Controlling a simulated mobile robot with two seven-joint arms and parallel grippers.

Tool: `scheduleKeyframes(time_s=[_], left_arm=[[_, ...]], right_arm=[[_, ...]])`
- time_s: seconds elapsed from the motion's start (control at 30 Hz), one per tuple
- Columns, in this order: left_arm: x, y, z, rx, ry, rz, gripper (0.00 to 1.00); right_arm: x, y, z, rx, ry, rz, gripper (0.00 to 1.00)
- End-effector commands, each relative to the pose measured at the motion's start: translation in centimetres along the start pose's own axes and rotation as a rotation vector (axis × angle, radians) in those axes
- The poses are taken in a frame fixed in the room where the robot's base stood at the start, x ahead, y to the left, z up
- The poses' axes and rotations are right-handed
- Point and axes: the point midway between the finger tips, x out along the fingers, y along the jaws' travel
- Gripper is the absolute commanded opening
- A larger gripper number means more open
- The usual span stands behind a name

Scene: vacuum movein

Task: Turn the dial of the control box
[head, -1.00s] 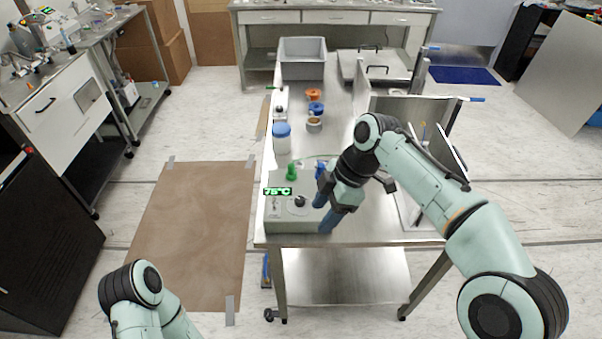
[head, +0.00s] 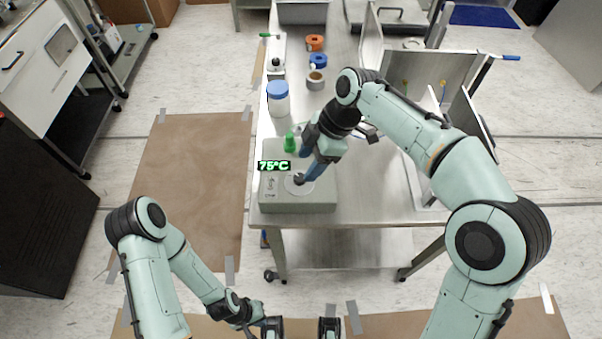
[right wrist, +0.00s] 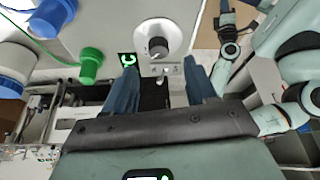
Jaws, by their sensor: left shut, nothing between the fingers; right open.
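The grey control box (head: 322,203) stands at the table's near left corner, with a lit 75°C display (head: 274,166). Its dark dial (head: 299,179) is on top, on a round pale plate; in the right wrist view the dial (right wrist: 158,47) is upper centre. My right gripper (head: 309,169) is open, blue fingers angled down at the dial. In the right wrist view the fingers (right wrist: 161,65) point either side of the dial, with gaps; I cannot tell whether the tips reach around it. My left gripper (head: 270,326) is shut at the bottom edge, largely cut off, away from the box.
A blue-lidded jar (head: 278,100) is further back. Metal panels (head: 437,70) stand at the right. The table front between is clear.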

Motion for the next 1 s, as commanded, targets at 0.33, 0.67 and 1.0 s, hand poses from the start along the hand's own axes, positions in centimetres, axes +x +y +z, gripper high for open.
scheduleKeyframes(time_s=[0.33, 0.67, 1.0], left_arm=[[0.7, -0.3, 0.1, -0.001, -0.002, -0.001, 0.0], [0.8, -0.3, 0.1, -0.001, -0.002, -0.001, 0.0], [0.8, -0.3, 0.1, -0.001, -0.002, -0.001, 0.0]], right_arm=[[5.0, 0.0, 0.0, 0.0, 0.0, 0.0, 0.56], [5.5, 0.0, 0.0, 0.001, 0.0, 0.001, 0.56], [5.4, 0.0, 0.0, 0.002, 0.0, 0.001, 0.01]])
